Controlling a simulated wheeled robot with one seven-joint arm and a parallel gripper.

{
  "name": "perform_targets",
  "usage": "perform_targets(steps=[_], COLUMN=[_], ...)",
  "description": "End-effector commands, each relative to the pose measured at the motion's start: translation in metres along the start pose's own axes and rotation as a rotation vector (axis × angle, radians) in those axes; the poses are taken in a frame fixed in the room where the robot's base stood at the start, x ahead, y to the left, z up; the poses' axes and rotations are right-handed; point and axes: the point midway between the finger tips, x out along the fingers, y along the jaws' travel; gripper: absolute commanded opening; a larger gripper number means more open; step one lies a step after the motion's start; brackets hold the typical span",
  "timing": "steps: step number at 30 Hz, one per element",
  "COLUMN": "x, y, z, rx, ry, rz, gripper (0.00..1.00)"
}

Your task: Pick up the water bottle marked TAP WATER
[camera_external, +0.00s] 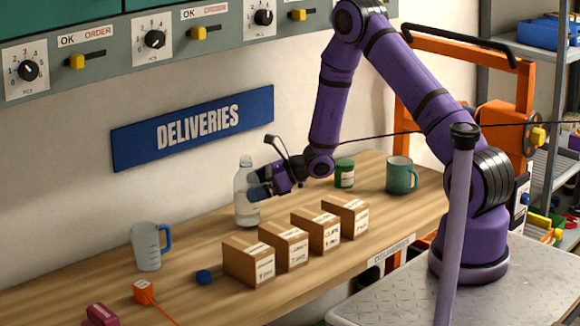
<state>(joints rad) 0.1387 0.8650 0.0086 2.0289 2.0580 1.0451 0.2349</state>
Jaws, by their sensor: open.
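A clear bottle (246,208) stands upright on the wooden bench near the wall. A pale label shows on it, but I cannot read its words. My gripper (257,186) is at the upper right side of the bottle, with its dark fingertips overlapping the bottle in the picture. The jaws are open. I cannot tell whether the fingers touch the bottle or reach around it. The bottle's cap end shows above the fingers.
Several cardboard boxes (248,262) stand in a row in front of the bottle. A clear jug (146,248) and a blue cap (204,276) are to the left. A green can (344,173) and a green mug (401,176) stand to the right. An orange connector (143,292) lies front left.

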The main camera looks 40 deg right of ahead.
Motion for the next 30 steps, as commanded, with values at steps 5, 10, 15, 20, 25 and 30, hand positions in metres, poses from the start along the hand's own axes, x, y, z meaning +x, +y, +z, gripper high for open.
perform_targets(steps=[5, 10, 15, 20, 25, 30], x=[0.021, 0.022, 0.022, 0.022, 0.021, 0.021], y=[0.0, 0.0, 0.0, 0.0, 0.0, 0.0], z=[0.0, 0.0, 0.0, 0.0, 0.0, 0.002], rx=[-0.001, 0.0, 0.0, 0.0, 0.0, 0.0], ry=[0.001, 0.001, 0.001, 0.001, 0.0, -0.001], rz=[0.001, -0.001, 0.0, 0.0, 0.0, 0.0], gripper=[0.99, 0.99, 0.72, 0.36, 0.36, 0.36])
